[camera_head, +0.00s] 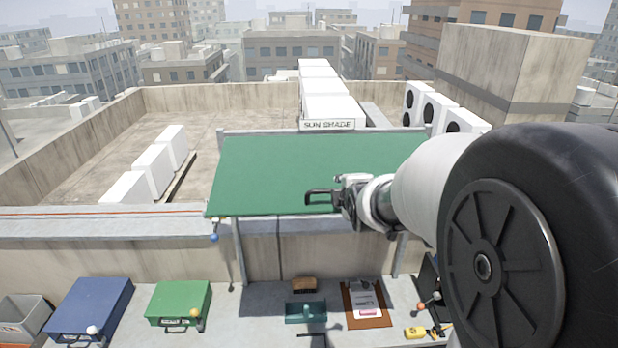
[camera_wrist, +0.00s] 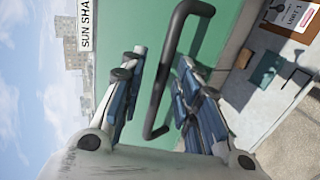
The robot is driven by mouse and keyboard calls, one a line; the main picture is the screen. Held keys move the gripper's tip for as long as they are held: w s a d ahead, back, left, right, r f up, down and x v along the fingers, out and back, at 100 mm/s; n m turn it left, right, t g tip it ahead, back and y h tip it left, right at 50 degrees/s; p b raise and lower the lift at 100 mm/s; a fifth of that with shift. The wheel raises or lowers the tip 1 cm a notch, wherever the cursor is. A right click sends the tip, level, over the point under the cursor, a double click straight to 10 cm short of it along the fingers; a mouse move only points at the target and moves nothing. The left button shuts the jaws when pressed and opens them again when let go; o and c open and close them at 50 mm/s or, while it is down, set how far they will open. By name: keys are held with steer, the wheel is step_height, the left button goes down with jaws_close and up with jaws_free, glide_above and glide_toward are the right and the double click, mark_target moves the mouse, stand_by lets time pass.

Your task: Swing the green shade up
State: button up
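The green shade (camera_head: 275,165) is a broad flat panel on grey posts, beneath a "SUN SHADE" sign (camera_head: 327,125). It appears sloped, with its near edge toward me. A dark bar handle (camera_head: 318,197) shows by the panel's near part. In the wrist view the green shade (camera_wrist: 215,45) fills the background, and the black handle (camera_wrist: 163,75) runs between my fingers. My gripper (camera_head: 340,193) is at the handle. In the wrist view my gripper (camera_wrist: 160,82) is open, with blue-padded fingers on both sides of the handle and visible gaps. Contact cannot be told.
Below the shade is a grey bench (camera_head: 262,310) with a blue case (camera_head: 90,305), a green case (camera_head: 180,300), a teal tray (camera_head: 306,312) and a clipboard (camera_head: 363,296). A blue-tipped lever (camera_head: 214,238) stands left of the post. White condenser units (camera_head: 160,165) stand beyond.

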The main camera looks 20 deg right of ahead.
steer(key=v, duration=0.7)
steer(key=shift+s, duration=0.1)
steer(key=s+a+f+m+g+y+b, duration=0.1)
steer(key=s+a+f+m+b, duration=0.3)
steer(key=s+f+b, duration=0.4)
steer(key=s+a+f+m+g+y+b, duration=0.1)
steer(key=s+a+f+m+g+b, duration=0.2)
steer(key=s+f+b, duration=0.6)
steer(key=s+a+f+m+g+y+b, duration=0.1)
steer(key=s+a+f+m+g+b, duration=0.2)
steer(key=s+a+f+m+b, duration=0.4)
step_height(320, 180, down, 10)
steer(key=s+a+b, duration=0.1)
steer(key=b, duration=0.2)
steer(key=shift+s+a+y, duration=0.25)
steer(key=shift+a+y, duration=0.1)
steer(key=shift+y, duration=0.05)
steer(key=shift+r, duration=0.1)
